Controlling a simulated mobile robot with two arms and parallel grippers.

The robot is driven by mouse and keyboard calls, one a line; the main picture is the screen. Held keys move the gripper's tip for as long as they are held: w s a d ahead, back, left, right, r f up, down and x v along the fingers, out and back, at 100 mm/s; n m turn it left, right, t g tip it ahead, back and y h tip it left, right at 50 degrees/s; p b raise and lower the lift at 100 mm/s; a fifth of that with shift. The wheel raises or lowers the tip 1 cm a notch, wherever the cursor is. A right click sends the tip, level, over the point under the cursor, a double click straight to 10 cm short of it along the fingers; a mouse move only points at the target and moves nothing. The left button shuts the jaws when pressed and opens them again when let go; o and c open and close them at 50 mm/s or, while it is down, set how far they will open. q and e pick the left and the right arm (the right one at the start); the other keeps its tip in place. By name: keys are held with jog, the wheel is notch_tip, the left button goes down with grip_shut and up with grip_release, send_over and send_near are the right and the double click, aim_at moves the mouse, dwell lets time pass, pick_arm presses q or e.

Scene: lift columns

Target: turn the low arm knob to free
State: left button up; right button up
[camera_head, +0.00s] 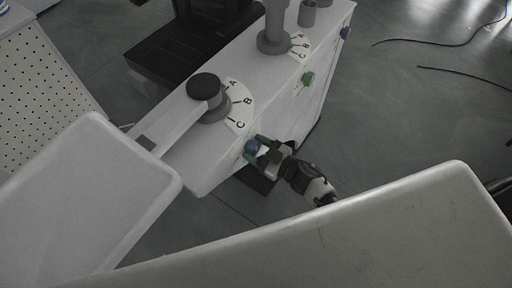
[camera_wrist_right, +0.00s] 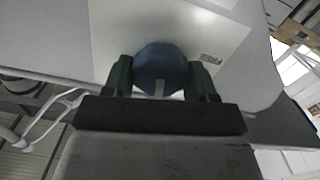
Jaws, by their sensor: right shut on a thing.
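A blue knob (camera_head: 252,146) sits on the side face of the white column housing (camera_head: 190,150), below the near dial. In the right wrist view the knob (camera_wrist_right: 161,66) is a faceted disc with a pale mark at its lower edge. My right gripper (camera_head: 259,150) is shut on it; in the right wrist view its green fingers (camera_wrist_right: 160,78) stand on both sides of the knob. A "FREE" label (camera_wrist_right: 212,59), upside down, is printed right of the knob on a pale plate. I cannot read another label there. My left gripper is not in view.
A near dial (camera_head: 239,104) marked A, B, C surrounds a dark-capped post (camera_head: 204,87). A green knob (camera_head: 307,78) and a purple-blue knob (camera_head: 346,33) sit farther along the same face. A large white panel (camera_head: 350,235) crosses the foreground. Cables (camera_head: 440,35) lie on the floor.

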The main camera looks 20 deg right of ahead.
jog(key=n, duration=0.3)
jog(key=shift+a+n+b, duration=0.1)
jog(key=shift+n+b, duration=0.25)
jog(key=shift+n, duration=0.05)
jog(key=n+b, duration=0.1)
jog(key=n, duration=0.2)
jog(key=shift+f+n, duration=0.15)
jog(key=shift+n, duration=0.15)
jog(key=n+b, duration=0.1)
jog(key=n, duration=0.3)
jog(key=shift+s+a+f+b, duration=0.1)
jog(key=shift+b, duration=0.25)
jog(key=shift+n+b, duration=0.75)
jog(key=shift+n, duration=1.35)
jog(key=o, duration=0.9)
jog(key=b+v, duration=0.1)
jog(key=v, duration=1)
jog(key=shift+b, duration=0.3)
